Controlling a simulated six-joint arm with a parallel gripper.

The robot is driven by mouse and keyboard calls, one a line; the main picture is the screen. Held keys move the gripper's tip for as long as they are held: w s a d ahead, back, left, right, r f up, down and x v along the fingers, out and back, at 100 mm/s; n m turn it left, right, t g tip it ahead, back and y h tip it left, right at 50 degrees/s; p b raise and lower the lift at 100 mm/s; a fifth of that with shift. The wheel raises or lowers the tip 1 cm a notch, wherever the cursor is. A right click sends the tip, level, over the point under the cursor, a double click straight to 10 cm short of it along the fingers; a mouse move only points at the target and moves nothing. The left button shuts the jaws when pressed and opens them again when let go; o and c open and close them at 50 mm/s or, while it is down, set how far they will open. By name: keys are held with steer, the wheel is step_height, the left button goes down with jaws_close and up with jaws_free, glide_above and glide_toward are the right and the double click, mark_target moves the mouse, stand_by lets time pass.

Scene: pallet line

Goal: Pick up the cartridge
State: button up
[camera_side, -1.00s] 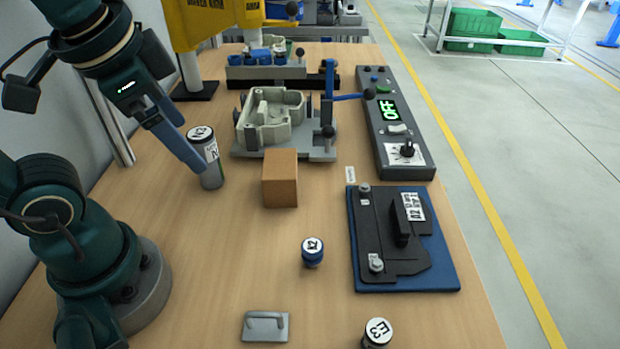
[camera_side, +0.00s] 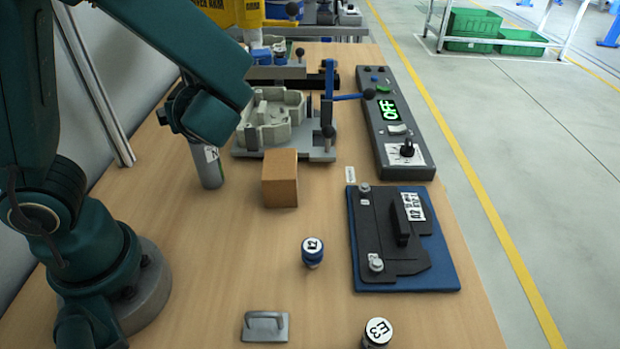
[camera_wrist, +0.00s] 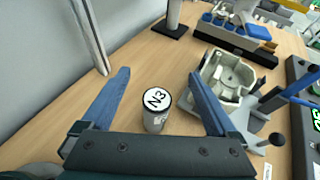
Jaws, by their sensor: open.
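The cartridge, a grey cylinder with a white top marked N3, stands upright on the bench in the side view (camera_side: 207,168). Its top there is hidden behind my arm. In the wrist view the cartridge (camera_wrist: 156,104) stands between the two blue fingers of my gripper (camera_wrist: 158,75), with a gap on each side. The gripper is open and empty. In the side view the fingers are hidden by my arm.
A brown block (camera_side: 280,178) stands right of the cartridge. A beige housing (camera_side: 272,112) sits in a grey fixture behind it. A control box (camera_side: 395,125) is at right.

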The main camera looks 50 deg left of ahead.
mark_target(204, 147)
step_height(204, 147, down, 8)
steer(key=shift+x, duration=2.6)
jaws_close()
